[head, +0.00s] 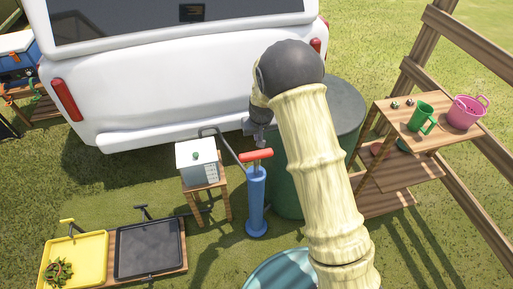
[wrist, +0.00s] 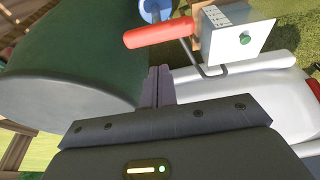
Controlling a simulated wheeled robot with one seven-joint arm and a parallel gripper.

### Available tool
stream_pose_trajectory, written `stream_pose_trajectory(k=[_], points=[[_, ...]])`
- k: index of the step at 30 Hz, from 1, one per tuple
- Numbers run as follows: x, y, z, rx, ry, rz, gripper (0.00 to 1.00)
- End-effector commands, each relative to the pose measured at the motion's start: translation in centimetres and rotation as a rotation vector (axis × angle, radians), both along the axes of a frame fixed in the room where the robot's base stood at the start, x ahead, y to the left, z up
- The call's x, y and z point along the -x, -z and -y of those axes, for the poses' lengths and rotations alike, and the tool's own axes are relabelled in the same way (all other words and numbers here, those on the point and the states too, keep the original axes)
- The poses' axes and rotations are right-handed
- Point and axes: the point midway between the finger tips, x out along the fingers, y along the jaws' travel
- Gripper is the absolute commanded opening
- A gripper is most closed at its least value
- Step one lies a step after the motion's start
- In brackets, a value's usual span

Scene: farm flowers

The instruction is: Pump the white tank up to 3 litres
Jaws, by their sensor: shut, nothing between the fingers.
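The white tank (head: 198,160) stands on a small wooden stand beside a blue upright pump (head: 256,200) with a red handle (head: 257,155). A dark hose runs between the tank's top and the pump. My gripper (head: 256,138) is just above and behind the red handle, apart from it as far as I can tell. In the wrist view my gripper (wrist: 158,75) is shut and empty. The red handle (wrist: 158,32) shows beyond its tips, and the white tank (wrist: 236,32) with a scale and green knob is at the upper right. The scale's level is too small to read.
A large green barrel (head: 288,180) stands right behind the pump, partly hidden by my arm. A white vehicle (head: 190,90) is at the back. Yellow (head: 75,255) and black (head: 148,248) trays lie front left.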

Motion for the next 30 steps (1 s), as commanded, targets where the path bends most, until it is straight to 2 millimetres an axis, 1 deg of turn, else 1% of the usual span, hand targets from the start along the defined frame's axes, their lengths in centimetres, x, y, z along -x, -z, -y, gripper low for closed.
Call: stream_pose_trajectory(k=[1,11,16,21,30], points=[[-0.2,0.9,0.0,0.001,0.001,-0.003,0.00],[-1.6,5.8,-0.5,0.001,0.000,-0.002,0.00],[-1.5,8.2,-0.4,0.000,0.001,-0.002,0.00],[-1.6,9.4,-0.5,-0.001,0.000,0.001,0.00],[-1.6,9.5,-0.5,0.000,0.000,0.001,0.00]])
